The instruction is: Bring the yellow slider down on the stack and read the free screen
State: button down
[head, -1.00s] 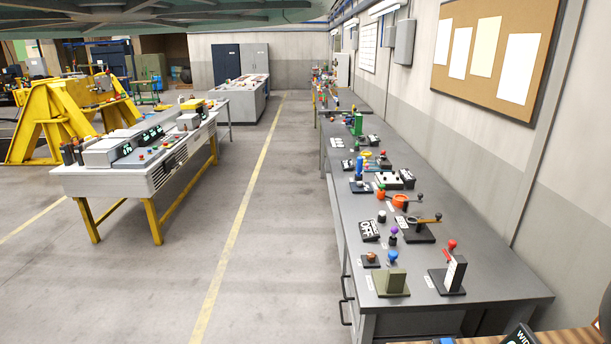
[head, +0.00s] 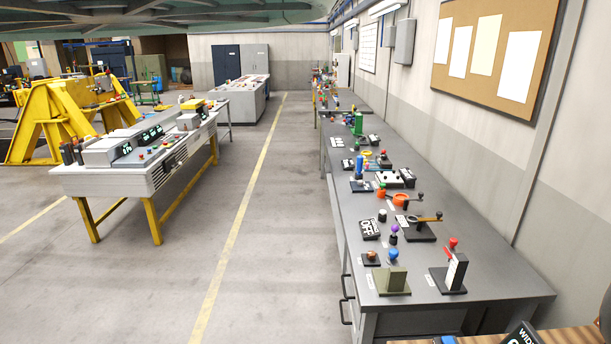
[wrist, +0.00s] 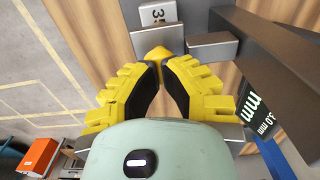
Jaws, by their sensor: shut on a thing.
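In the wrist view my gripper (wrist: 160,78) has its yellow fingers with black pads closed in around a small yellow knob (wrist: 155,54), which I take to be the slider. Only the knob's rounded far end shows; the rest is hidden between and under the fingers. Grey metal blocks (wrist: 212,46) lie just beyond it; I cannot tell which of them form the stack. A dark screen (wrist: 257,108) with light characters, "mm" among them, stands tilted at the right. My gripper does not show in the head view.
A wooden top (wrist: 95,30) lies beneath, with a tag (wrist: 153,13) beside the blocks. A large dark block (wrist: 285,50) is close on the right. An orange box (wrist: 40,157) is lower left. In the head view a long grey bench (head: 450,270) runs along the wall beside a clear aisle.

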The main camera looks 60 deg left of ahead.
jog(key=shift+r, duration=0.1)
notch_tip(320, 180, up, 10)
jog(key=p, duration=0.2)
jog(key=shift+p, duration=0.35)
dwell(0.6)
